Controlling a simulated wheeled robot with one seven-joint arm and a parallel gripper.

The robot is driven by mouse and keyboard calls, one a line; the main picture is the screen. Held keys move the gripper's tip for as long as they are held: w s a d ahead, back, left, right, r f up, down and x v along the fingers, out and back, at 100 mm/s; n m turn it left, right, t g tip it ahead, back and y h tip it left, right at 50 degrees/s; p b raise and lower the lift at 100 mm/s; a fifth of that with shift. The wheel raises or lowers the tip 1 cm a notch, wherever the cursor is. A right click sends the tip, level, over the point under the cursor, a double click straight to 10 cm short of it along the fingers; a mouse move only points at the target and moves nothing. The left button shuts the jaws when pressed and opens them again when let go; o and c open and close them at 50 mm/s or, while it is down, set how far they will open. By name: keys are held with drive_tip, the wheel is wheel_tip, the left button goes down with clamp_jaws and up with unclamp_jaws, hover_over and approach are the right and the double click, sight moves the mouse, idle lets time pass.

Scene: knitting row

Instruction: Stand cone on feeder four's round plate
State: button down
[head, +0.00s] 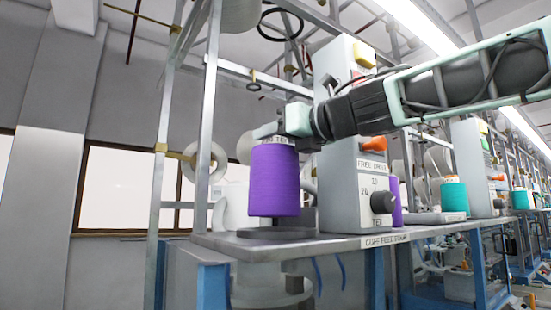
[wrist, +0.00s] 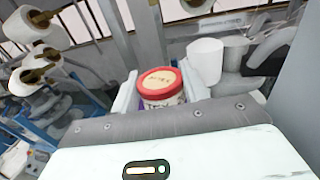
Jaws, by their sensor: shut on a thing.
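A purple yarn cone (head: 274,182) hangs upright below my gripper (head: 272,138) in the head view. My gripper is shut on its top end. In the wrist view, the cone's red-rimmed top with a cream label (wrist: 160,84) sits between the pale fingers of my gripper (wrist: 160,92). A dark round plate (head: 278,232) lies on the bench directly under the cone in the head view. The cone's bottom is at or just above this plate; I cannot tell if they touch. The feeder lettering on the bench edge is too small to read surely.
A grey control box (head: 352,185) with a dark knob stands right of the cone on the bench (head: 330,243). Another purple cone (head: 396,203) stands behind it. A metal upright (head: 206,120) rises at the left. Teal cones (head: 454,198) stand farther right.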

wheel_tip(320, 180, down, 2)
drive_tip(key=shift+b, duration=0.3)
drive_tip(key=c, duration=0.7)
unclamp_jaws()
drive_tip(key=shift+c, duration=0.2)
drive_tip(key=b+v, duration=0.3)
drive_tip(key=v, duration=0.9)
drive_tip(key=shift+d, duration=0.1)
